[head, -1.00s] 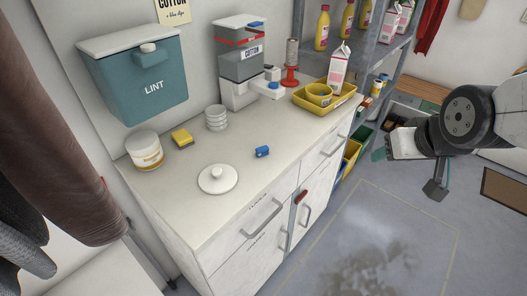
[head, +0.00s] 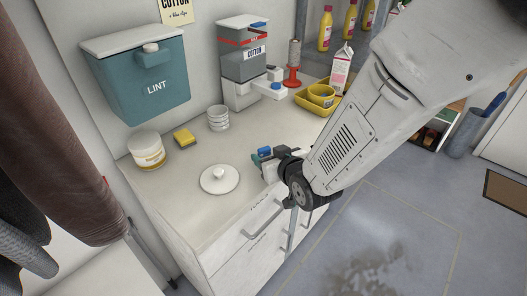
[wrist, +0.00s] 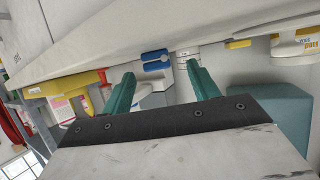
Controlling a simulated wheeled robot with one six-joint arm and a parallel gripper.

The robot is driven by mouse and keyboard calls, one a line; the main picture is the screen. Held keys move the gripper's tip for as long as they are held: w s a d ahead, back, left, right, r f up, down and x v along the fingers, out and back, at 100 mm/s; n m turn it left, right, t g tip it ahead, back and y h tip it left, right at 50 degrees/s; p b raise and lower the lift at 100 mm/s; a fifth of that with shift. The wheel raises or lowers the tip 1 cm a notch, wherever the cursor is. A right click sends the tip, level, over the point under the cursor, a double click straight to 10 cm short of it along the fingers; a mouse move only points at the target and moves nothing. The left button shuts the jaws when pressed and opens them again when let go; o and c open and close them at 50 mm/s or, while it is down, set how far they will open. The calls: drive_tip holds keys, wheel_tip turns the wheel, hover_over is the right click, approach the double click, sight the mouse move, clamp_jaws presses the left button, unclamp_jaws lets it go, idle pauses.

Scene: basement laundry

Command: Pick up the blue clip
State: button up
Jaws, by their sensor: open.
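The blue clip (head: 264,151) lies on the pale counter (head: 185,205), partly hidden behind my gripper in the head view. In the wrist view the blue clip (wrist: 157,58) shows beyond the fingertips, between them across the picture. My gripper (wrist: 161,71) has its two teal fingers spread, with nothing held between them. In the head view my gripper (head: 262,161) is low over the counter, close to the clip; I cannot tell whether it touches it.
Stacked white bowls (head: 218,119), a yellow sponge (head: 185,137) and a jar (head: 147,151) stand farther left and back. A cotton dispenser (head: 243,68) and a yellow tray (head: 307,101) are at the back.

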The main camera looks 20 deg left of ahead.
sight(265, 150)
drive_tip(key=x, duration=0.4)
drive_tip(key=shift+w+d, duration=0.1)
drive_tip(key=shift+w, duration=0.15)
drive_tip(key=c, duration=1)
drive_tip(key=shift+c, duration=0.2)
drive_tip(key=shift+r, duration=0.15)
